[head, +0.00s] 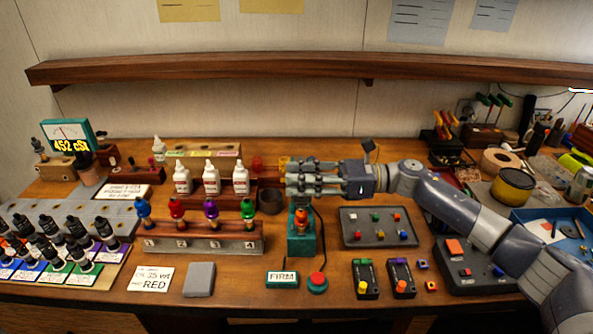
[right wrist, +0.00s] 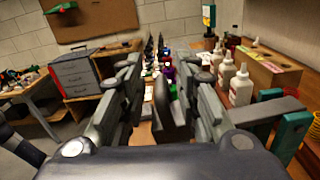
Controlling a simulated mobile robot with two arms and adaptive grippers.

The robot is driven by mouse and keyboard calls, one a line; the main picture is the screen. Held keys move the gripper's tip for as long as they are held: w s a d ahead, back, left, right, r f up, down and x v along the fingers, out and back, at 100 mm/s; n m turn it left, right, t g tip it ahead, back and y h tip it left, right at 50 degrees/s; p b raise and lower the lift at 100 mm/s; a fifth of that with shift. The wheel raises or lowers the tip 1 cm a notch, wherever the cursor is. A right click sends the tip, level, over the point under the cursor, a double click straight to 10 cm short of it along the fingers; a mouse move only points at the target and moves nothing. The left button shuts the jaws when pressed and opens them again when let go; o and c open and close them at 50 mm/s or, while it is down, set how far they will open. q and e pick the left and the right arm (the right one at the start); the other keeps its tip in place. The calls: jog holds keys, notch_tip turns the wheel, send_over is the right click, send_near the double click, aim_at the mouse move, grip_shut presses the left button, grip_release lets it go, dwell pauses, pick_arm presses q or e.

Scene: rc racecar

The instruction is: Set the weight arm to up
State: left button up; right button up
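A teal stand (head: 301,240) with an orange and white part (head: 301,218) on it stands at the middle of the bench. My right gripper (head: 290,180) is directly above the stand, with its fingers pointing left. In the right wrist view its fingers (right wrist: 158,75) are apart, and a dark, upright, flat piece (right wrist: 167,108) shows between them. I cannot tell whether that piece is the weight arm or whether either finger touches it. A teal frame (right wrist: 291,135) shows at the right of that view. The gripper hides the top of the stand. My left gripper is not in view.
A FIRM sign (head: 282,279) and a red button (head: 317,282) sit before the stand. A wooden rack (head: 205,240) with coloured shocks stands to the left, white bottles (head: 211,178) behind it. A grey button panel (head: 379,228) lies to the right, under my right arm.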

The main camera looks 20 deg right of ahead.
jog(key=shift+w+a, duration=0.15)
jog(key=shift+a, duration=0.2)
jog(key=shift+c, duration=0.8)
jog(key=c, duration=0.5)
jog(key=shift+f, duration=0.1)
grip_shut()
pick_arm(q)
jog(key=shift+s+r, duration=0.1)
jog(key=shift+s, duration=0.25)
